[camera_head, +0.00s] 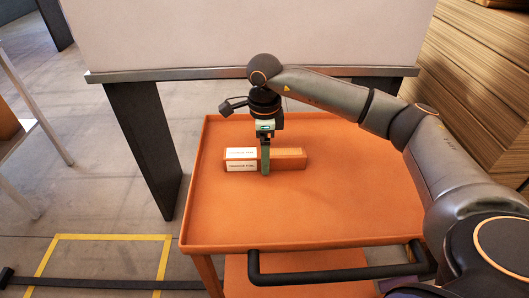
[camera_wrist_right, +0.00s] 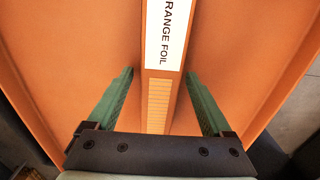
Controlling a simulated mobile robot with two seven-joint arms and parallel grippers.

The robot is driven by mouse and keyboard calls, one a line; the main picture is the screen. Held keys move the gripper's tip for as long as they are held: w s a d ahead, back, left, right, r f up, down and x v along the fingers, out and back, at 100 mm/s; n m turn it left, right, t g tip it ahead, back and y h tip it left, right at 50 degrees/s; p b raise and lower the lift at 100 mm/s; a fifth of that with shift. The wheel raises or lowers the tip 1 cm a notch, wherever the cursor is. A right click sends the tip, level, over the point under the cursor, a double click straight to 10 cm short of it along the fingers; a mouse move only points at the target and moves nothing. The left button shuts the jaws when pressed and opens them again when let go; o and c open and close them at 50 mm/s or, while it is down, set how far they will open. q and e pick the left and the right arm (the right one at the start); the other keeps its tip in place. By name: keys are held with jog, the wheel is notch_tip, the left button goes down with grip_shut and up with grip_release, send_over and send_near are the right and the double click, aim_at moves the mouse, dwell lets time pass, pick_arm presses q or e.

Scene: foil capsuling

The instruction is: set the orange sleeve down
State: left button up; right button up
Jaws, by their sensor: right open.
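The orange sleeve (camera_head: 291,158) is a long box with white labels toward its left end. It lies on the orange cart top (camera_head: 330,205). My right gripper (camera_head: 265,168) points down over its middle, with a green finger in front of it. In the right wrist view the sleeve (camera_wrist_right: 160,92), its label ending in "RANGE FOIL", runs between the two green fingers of the gripper (camera_wrist_right: 159,75). The jaws are open, with a gap on each side of the sleeve. My left gripper is in neither view.
The cart has a raised rim (camera_head: 340,244) and a black handle (camera_head: 320,276) at the front. A pale panel on a dark-legged frame (camera_head: 146,145) stands behind. Stacked brown boards (camera_head: 480,80) are at the right. The rest of the cart top is clear.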

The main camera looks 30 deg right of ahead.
notch_tip(320, 180, up, 12)
jog(key=p, duration=0.1)
jog(key=shift+p, duration=0.3)
